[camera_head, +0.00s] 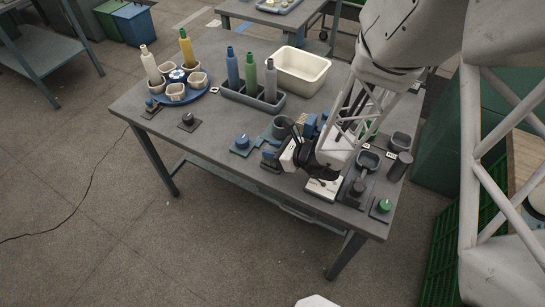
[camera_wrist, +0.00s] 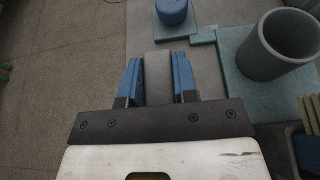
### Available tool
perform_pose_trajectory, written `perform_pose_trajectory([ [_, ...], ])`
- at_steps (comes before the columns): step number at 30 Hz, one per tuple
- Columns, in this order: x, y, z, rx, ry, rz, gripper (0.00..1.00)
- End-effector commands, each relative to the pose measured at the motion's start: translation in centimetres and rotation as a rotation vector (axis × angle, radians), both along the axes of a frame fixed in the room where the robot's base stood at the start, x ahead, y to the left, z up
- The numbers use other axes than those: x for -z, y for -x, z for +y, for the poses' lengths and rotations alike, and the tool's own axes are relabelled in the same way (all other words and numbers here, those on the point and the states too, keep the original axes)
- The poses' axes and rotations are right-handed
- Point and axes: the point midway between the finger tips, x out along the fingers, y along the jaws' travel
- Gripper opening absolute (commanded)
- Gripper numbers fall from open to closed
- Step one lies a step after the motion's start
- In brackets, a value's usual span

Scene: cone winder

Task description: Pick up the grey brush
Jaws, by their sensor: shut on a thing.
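The grey brush (camera_wrist: 158,78) shows in the wrist view as a plain grey length between two blue fingers. My gripper (camera_wrist: 157,72) is shut on it, with one finger touching each side. In the head view my gripper (camera_head: 272,156) is low at the front edge of the table, left of my wrist. The brush's lower end and bristles cannot be made out, and I cannot tell whether it touches the table.
A grey cup (camera_wrist: 287,42) on a teal plate stands right of the fingers. A blue knob (camera_wrist: 173,11) is ahead. On the table (camera_head: 210,140) are a blue round tray (camera_head: 188,98), a rack of bottles (camera_head: 262,101) and a cream bin (camera_head: 301,72).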

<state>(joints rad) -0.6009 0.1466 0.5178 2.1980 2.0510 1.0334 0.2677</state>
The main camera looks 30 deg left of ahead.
Motion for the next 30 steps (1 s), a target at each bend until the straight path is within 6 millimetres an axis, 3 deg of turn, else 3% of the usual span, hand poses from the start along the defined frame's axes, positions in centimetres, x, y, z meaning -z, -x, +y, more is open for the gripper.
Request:
perform_pose_trajectory([
  [14,-0.3,0.0,0.0,0.000,-0.001,-0.001,0.04],
  [27,-3.8,0.0,0.0,0.000,-0.001,-0.003,0.04],
  [30,-3.7,1.2,-1.3,0.000,0.000,0.001,0.04],
])
